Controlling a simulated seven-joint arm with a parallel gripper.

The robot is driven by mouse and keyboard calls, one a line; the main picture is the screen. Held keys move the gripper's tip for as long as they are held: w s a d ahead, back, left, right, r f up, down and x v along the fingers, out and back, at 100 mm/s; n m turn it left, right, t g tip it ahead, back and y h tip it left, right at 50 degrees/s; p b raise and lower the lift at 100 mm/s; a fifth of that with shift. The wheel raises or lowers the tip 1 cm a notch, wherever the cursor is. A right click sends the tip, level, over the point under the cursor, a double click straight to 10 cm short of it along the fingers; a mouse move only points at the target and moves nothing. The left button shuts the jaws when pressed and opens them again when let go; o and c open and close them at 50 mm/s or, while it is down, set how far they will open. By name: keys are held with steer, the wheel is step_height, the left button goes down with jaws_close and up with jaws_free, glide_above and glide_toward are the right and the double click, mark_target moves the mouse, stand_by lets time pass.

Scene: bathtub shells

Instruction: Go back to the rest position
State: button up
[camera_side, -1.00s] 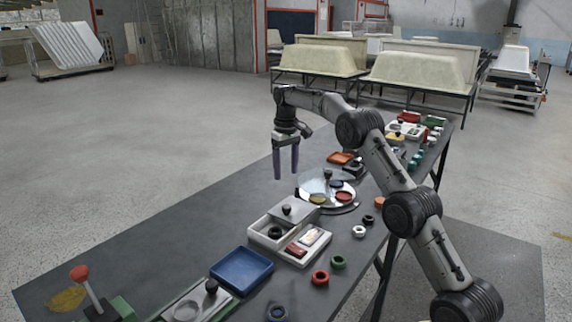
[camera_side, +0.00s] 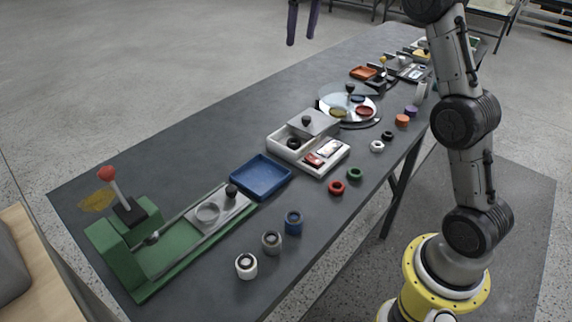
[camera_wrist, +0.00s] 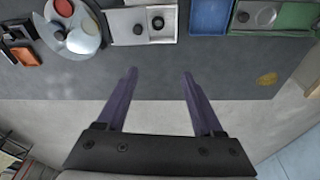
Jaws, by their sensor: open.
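My gripper (camera_wrist: 157,85) is open and empty in the wrist view, with its two purple fingers spread apart over the far edge of the dark table (camera_wrist: 150,85). In the side view, only its purple fingers (camera_side: 302,22) show at the top edge, raised above the floor beyond the table. Nothing is between the fingers, and they touch nothing.
On the table stand a green lever fixture (camera_side: 160,270), a blue tray (camera_side: 262,178), a white box (camera_side: 335,162) with compartments, a round silver turntable (camera_side: 330,100) and an orange tray (camera_side: 362,73). Several small rings lie along the right edge.

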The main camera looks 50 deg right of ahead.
steer(key=s+a+r+n+t, duration=0.1)
steer(key=s+a+r, duration=0.2)
steer(key=s+a, duration=0.5)
steer(key=s+a+r+n+t, duration=0.1)
steer(key=s+a+r, duration=0.25)
steer(key=s, duration=0.85)
steer(key=s+a+f+t, duration=0.1)
steer(key=s+a+f, duration=0.2)
steer(key=s+f, duration=1)
step_height(320, 180, down, 4)
steer(key=shift+s+a+r+y, duration=0.2)
steer(key=shift+s+r+y, duration=0.1)
steer(key=shift+s, duration=0.1)
